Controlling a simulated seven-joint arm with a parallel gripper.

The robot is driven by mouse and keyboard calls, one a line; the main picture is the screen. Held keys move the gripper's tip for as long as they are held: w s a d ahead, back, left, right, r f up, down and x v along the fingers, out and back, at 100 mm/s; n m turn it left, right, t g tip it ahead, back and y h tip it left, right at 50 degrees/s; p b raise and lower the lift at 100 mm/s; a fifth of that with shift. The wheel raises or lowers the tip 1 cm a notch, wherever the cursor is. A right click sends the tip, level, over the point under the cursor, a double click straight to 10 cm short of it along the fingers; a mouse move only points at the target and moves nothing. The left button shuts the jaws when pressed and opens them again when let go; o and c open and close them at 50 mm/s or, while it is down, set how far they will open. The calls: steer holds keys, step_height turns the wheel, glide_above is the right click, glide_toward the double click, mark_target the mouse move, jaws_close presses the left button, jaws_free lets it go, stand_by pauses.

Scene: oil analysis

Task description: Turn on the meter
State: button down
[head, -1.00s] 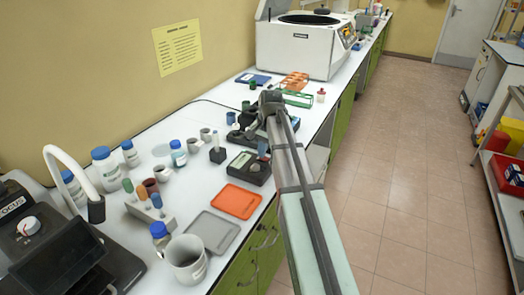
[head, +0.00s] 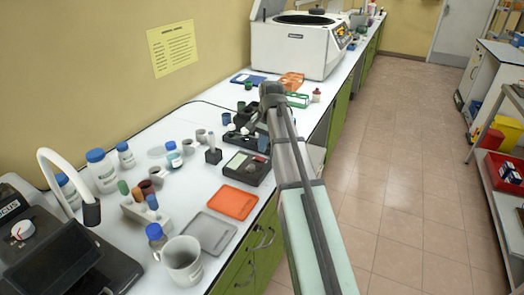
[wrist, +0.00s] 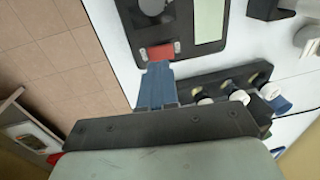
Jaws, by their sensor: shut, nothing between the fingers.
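The meter (head: 238,175) is a dark box with a pale screen, lying on the white bench behind the orange tray. In the wrist view, the meter (wrist: 188,53) shows a pale green screen, a round grey part and a red switch (wrist: 160,52) at its near edge. My gripper (wrist: 156,68) is shut and empty, its blue fingers together. Their tips appear just beside the red switch; I cannot tell whether they touch it.
A black rack (wrist: 212,84) with white-capped vials stands close beside the fingers. An orange tray (head: 234,202) and a grey tray (head: 207,232) lie nearer. Bottles and cups stand left of the meter. The bench's front edge is close on the right.

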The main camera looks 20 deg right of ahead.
mark_target(257, 156)
step_height(257, 156, up, 11)
steer(key=s+d, duration=0.1)
steer(key=shift+f, duration=0.2)
stand_by(0.4)
steer(key=shift+w+a, duration=0.45)
steer(key=shift+a, duration=0.05)
steer(key=f, duration=0.4)
steer(key=w+a+f, duration=0.1)
steer(key=f, duration=0.8)
steer(key=shift+w+a+f, duration=0.2)
steer(key=shift+f, duration=0.2)
